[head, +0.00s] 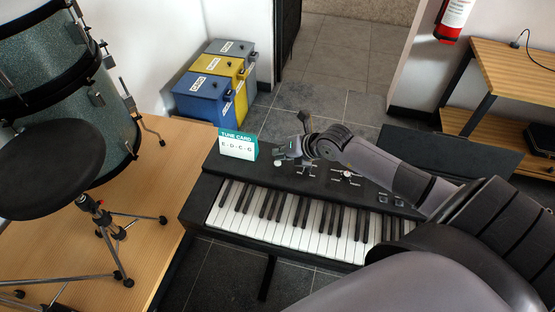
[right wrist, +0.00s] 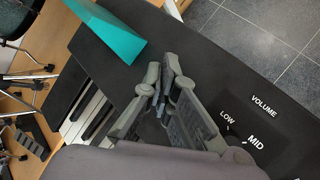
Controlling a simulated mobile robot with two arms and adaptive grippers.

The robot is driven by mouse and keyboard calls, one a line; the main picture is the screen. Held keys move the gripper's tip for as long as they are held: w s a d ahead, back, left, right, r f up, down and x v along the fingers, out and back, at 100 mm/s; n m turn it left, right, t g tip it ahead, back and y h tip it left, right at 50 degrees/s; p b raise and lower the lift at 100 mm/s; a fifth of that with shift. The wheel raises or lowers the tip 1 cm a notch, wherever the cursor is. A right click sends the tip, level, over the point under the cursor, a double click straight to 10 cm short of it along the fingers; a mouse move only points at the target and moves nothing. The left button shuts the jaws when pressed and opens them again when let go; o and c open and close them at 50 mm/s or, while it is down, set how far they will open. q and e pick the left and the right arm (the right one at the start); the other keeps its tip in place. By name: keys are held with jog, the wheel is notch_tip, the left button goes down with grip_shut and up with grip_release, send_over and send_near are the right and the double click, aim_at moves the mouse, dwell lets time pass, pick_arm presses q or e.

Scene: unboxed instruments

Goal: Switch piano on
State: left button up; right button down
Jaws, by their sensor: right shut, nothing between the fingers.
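The black piano (head: 192,202) stands in the middle of the head view, its white and black keys facing the near side. My right gripper (head: 281,154) is shut and empty over the left part of the piano's top panel, just right of the tune card. In the right wrist view its fingertips (right wrist: 160,84) meet above the black panel (right wrist: 205,45); I cannot tell if they touch it. A volume control labelled LOW and MID (right wrist: 256,141) lies right of the gripper. I cannot make out a power switch; the gripper hides part of the panel. My left gripper is not in view.
The white and teal tune card (head: 238,146) reads E-D-C-G and stands on the piano's left end. A drum (head: 70,75) and black stool (head: 52,165) are at left. Blue and yellow bins (head: 200,100) stand behind. A wooden shelf (head: 510,75) is at right.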

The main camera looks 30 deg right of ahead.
aim_at(280, 162)
jog(key=shift+f, duration=0.15)
dwell(0.5)
jog(key=shift+f+b, duration=0.3)
jog(key=shift+f, duration=0.05)
jog(key=shift+f, duration=0.15)
dwell(0.4)
jog(key=shift+r+p, duration=0.5)
jog(key=shift+r, duration=0.15)
notch_tip(280, 162, up, 6)
jog(key=p, duration=0.5)
dwell(0.4)
